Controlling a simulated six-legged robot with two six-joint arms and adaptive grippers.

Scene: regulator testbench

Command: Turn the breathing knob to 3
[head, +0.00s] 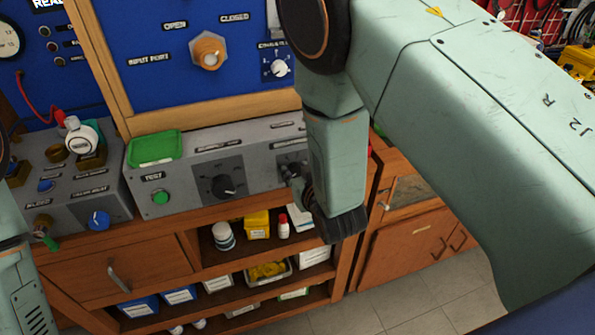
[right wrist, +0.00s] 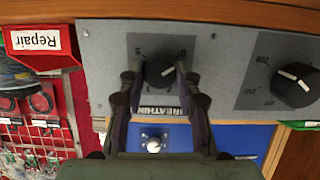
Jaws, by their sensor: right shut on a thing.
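The breathing knob (right wrist: 160,73) is a round black knob with a white mark on the grey testbench panel. The "BREATHING" label (right wrist: 158,111) shows beside it, partly covered by my fingers. My right gripper (right wrist: 159,77) has a finger on each side of the knob and is shut on it. In the head view my right gripper (head: 294,177) reaches the right end of the grey panel (head: 262,176) and hides most of this knob.
A larger black knob (head: 223,186) sits left on the same panel, near a green test button (head: 160,197) and green tray (head: 154,147). A blue panel (head: 150,80) with an orange knob (head: 208,51) stands behind. Shelves below hold bottles and boxes.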

